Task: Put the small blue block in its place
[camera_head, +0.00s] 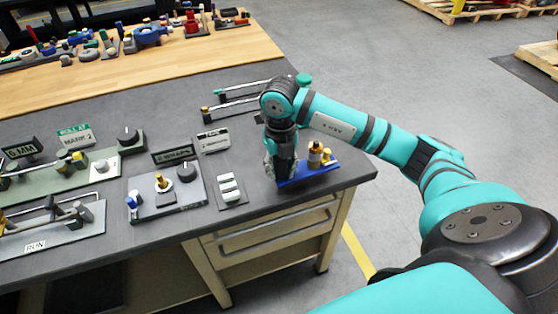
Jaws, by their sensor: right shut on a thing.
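My right gripper (283,170) points down at the right front corner of the grey bench. It is shut on a blue piece, which its fingers largely hide. Blue shows at the fingertips and runs on into a low blue base (318,172) that carries a brass cylinder (315,155) and yellow parts. I cannot tell where the held piece ends and the base begins, or whether they touch. Another small blue part (132,203) stands at the left edge of a grey panel. My left gripper is out of view.
The grey panel (178,205) with a black knob and a small plate with white bars (229,190) lie left of the gripper. Long handles (240,90) lie behind it. A green panel (75,180) stands further left. The bench's right edge is close to the blue base.

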